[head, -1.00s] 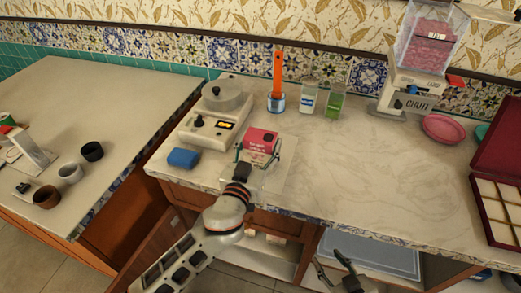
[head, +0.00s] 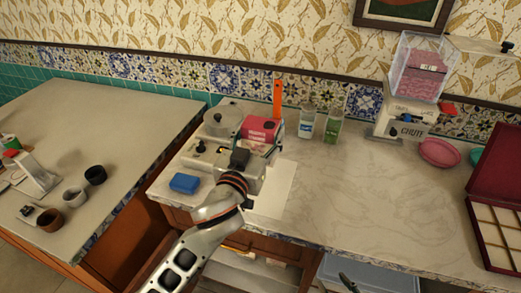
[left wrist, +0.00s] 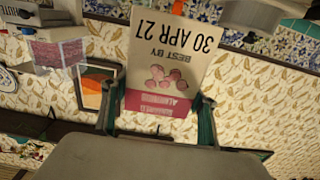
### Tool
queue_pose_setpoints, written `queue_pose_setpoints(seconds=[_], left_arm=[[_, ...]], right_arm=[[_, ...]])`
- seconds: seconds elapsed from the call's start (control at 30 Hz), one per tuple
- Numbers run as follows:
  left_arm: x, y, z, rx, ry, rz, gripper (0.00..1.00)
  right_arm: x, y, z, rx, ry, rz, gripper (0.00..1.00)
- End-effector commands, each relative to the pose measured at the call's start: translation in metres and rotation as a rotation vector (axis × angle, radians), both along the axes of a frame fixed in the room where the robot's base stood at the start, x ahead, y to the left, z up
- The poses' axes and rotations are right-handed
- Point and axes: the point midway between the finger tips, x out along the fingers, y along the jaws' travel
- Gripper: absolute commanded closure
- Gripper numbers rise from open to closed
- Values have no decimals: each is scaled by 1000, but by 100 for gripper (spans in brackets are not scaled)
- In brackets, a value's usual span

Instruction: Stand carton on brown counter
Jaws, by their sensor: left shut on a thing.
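The carton (head: 262,128), red-pink on top, is held by my left gripper (head: 258,150) above the back left of the marble-topped counter (head: 370,200). In the left wrist view the carton (left wrist: 165,65) shows a cream face with a printed date, upside down in the picture, between the two fingers (left wrist: 156,115). A pale beige counter (head: 110,110) with a brown wooden front stands to the left; neither top looks clearly brown.
A white scale-like device with a round grey lid (head: 222,120) stands just left of the carton. Cups (head: 75,196) stand on the left counter.

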Motion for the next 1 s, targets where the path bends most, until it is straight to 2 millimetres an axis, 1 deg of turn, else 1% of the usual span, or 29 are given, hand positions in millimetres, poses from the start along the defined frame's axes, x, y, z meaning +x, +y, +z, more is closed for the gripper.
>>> queue_pose_setpoints(seconds=[0.03,0.2,0.33,0.47,0.57,0.67,0.77,0.8,0.87,0.9,0.97,1.0], left_arm=[[0,0,17,-6,-4,-1,75],[0,-1,47,-4,-3,-1,75],[0,0,60,-3,-2,0,75],[0,1,65,-1,-1,1,75],[-2,8,60,1,2,11,75],[-6,28,47,1,5,37,75],[-14,57,28,1,7,79,75],[-19,71,20,1,8,98,75],[-27,93,8,1,8,128,75],[-33,107,1,1,7,148,75],[-42,127,-10,2,7,176,75],[-49,140,-16,2,7,194,75]], right_arm=[[-3,-4,-3,-6,12,-6,60],[-10,-8,-11,-14,35,-12,60],[-11,-8,-11,-12,39,-15,60],[-10,-7,-10,-9,38,-19,60],[-10,-7,-10,-8,37,-21,60],[-10,-7,-10,-7,37,-21,60],[-10,-7,-9,-8,37,-22,60],[-9,-7,-9,-7,36,-22,60],[-9,-7,-9,-7,36,-22,60],[-9,-7,-9,-7,36,-22,60],[-9,-7,-9,-7,36,-22,60],[-9,-7,-9,-7,35,-22,60]])
